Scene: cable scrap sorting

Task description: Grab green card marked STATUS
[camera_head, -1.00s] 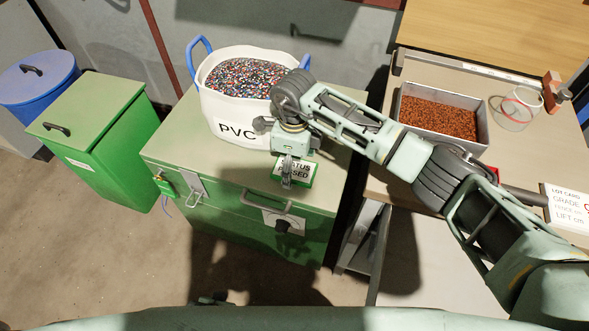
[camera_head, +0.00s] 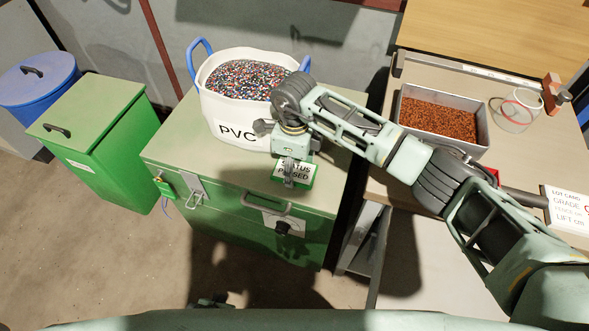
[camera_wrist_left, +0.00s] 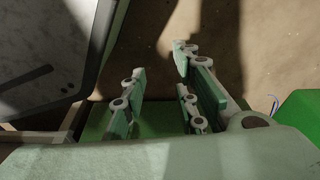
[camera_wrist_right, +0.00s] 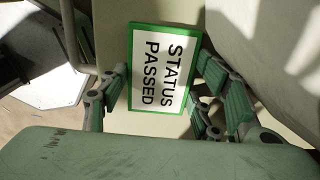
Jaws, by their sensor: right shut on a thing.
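The green-bordered white card (camera_head: 306,171) reads "STATUS PASSED". It is over the front of the green chest's top, before the PVC bag. My right gripper (camera_head: 289,182) reaches down over the card and is shut on it. In the right wrist view the card (camera_wrist_right: 163,65) lies between the two fingers of my right gripper (camera_wrist_right: 163,88). Whether the card touches the chest top, I cannot tell. My left gripper (camera_wrist_left: 162,90) is open and empty in the left wrist view, with floor and something green beneath it.
A white PVC bag (camera_head: 225,112) of mixed granules stands on the green chest (camera_head: 200,160). A grey tray (camera_head: 484,125) of copper-coloured granules, clear rings (camera_head: 515,110) and a lot card (camera_head: 568,208) are on the right bench. Green (camera_head: 95,135) and blue (camera_head: 40,82) bins stand left.

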